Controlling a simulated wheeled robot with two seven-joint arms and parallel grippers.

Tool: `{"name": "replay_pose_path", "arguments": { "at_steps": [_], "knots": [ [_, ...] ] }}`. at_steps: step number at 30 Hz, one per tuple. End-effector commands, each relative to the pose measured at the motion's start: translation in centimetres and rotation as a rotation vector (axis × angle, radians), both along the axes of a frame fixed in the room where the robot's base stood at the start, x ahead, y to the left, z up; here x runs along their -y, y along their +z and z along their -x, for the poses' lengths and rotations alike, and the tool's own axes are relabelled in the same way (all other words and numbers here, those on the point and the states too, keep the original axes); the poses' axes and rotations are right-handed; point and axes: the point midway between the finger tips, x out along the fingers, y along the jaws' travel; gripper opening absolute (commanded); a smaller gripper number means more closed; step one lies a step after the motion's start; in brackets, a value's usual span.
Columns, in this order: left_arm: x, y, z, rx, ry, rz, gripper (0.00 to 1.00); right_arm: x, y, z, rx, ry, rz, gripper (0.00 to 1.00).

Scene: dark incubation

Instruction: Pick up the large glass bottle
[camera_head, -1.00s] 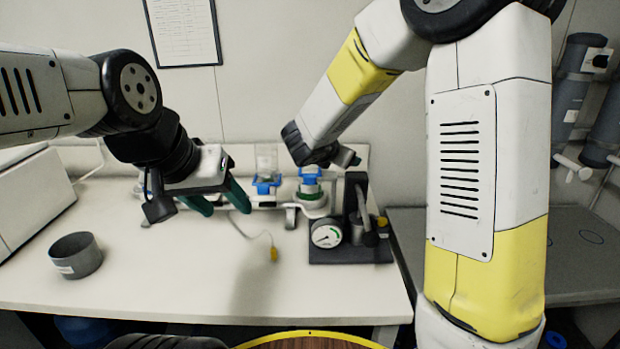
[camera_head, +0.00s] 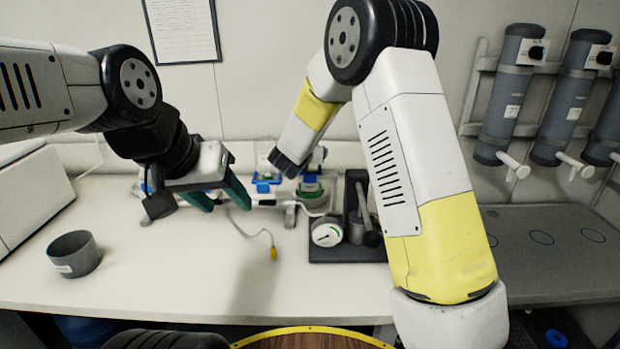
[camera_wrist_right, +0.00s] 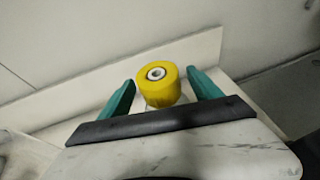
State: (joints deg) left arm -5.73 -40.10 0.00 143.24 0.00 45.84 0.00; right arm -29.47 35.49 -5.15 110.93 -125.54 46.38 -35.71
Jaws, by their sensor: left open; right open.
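I cannot make out the large glass bottle for certain in either view. The right wrist view shows a round yellow top (camera_wrist_right: 160,90) with a pale ring at its centre; anything beneath it is hidden. My right gripper (camera_wrist_right: 159,76) is open, with one teal finger on each side of this top and visible gaps. In the head view, my right arm's end is in front of the back of the bench and its fingers cannot be made out. My left gripper (camera_head: 226,206) is open and empty above the bench at left.
The white bench (camera_head: 180,270) has a grey cup (camera_head: 75,254) at left and clear room at the front middle. Blue-fitted apparatus (camera_head: 311,186) stands at the back. A round gauge (camera_head: 326,232) sits on a dark base beside my right arm. A cable (camera_head: 272,250) lies on the bench.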

Motion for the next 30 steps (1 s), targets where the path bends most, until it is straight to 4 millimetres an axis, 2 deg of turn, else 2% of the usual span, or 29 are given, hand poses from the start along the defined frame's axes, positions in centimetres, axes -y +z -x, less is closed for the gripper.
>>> {"name": "replay_pose_path", "arguments": {
  "at_steps": [7, 18, 30],
  "knots": [
    [0.0, 0.0, 0.0, 0.0, 0.0, 0.0, 0.53, 0.04, -0.04, -0.13, 0.0, 0.0, 0.0, 0.72],
    [0.0, 0.01, 0.01, 0.0, 0.0, 0.0, 0.53, 0.03, -0.03, -0.1, 0.0, 0.0, 0.0, 0.0],
    [0.0, 0.0, 0.0, 0.0, 0.0, 0.0, 0.53, 0.03, 0.25, -0.15, 0.003, -0.001, -0.001, 0.0]
  ]
}}
